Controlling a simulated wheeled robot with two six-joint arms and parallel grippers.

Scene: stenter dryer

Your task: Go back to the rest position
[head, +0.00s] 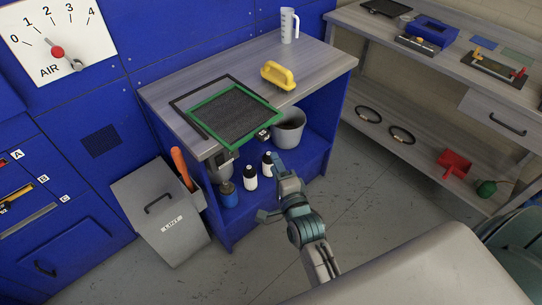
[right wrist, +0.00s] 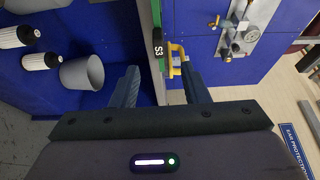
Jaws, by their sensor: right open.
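My right gripper (head: 270,188) is open and empty in the head view, in front of the blue workbench and over the grey floor. Its two fingers are spread apart, and they also show in the right wrist view (right wrist: 160,82) with nothing between them. The bench edge and a yellow handle (right wrist: 175,58) appear beyond the fingers there. My left gripper is in neither view.
Below are a grey bucket (head: 289,130) and bottles. A grey LINT bin (head: 160,215) stands left; floor to the right is clear.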

